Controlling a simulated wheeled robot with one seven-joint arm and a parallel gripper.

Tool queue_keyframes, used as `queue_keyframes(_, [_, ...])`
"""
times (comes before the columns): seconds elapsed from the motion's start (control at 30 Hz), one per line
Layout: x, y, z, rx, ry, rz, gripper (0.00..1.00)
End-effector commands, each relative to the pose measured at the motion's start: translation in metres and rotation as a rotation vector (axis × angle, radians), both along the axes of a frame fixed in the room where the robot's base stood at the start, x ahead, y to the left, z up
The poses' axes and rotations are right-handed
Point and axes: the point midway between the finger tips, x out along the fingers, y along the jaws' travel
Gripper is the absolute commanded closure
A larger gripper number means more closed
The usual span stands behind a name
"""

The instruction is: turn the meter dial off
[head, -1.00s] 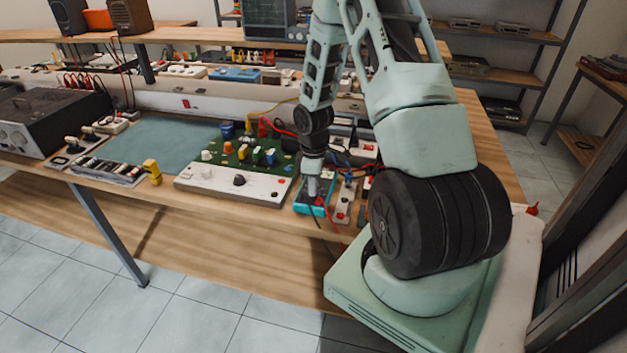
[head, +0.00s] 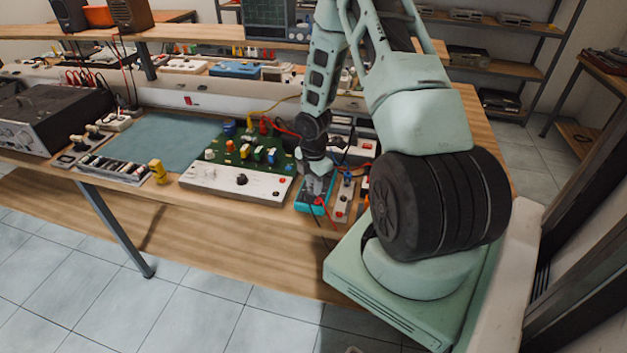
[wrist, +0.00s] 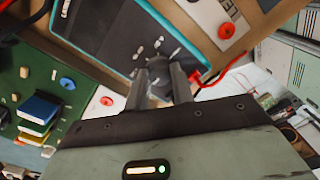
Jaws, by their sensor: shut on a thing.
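The meter (head: 311,204) is a dark handheld unit with a teal edge, lying near the front edge of the bench. It also fills the upper middle of the wrist view (wrist: 107,33). Pale marks ring its dial area, and the dial itself is mostly hidden between my fingers. My gripper (wrist: 160,72) points down at the meter with its two fingers around the dial, shut on it. In the head view my gripper (head: 316,190) is directly above the meter, and the fingertips are hard to make out.
A green circuit board with a white front panel (head: 225,183) stands just left of the meter. A pale module with a red button (head: 343,198) is close on the right. Red leads (wrist: 212,78) run beside my fingers. A blue-green mat (head: 175,140) lies further left.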

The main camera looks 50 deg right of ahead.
Motion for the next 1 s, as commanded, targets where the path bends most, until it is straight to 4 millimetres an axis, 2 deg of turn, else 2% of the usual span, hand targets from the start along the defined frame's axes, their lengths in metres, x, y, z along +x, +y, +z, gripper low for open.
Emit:
queue_keyframes(0.27, [0.0004,-0.0002,0.0009,0.0,-0.001,0.067,0.99])
queue_keyframes(0.7, [0.0007,0.0002,0.0005,0.0,-0.002,0.077,0.99])
queue_keyframes(0.73, [0.0008,0.0002,0.0005,0.0,-0.002,0.077,0.71])
queue_keyframes(0.8, [0.0007,0.0002,0.0004,0.0,-0.002,0.077,0.54])
queue_keyframes(1.0, [0.0002,0.0001,0.0002,0.0,-0.001,0.075,0.54])
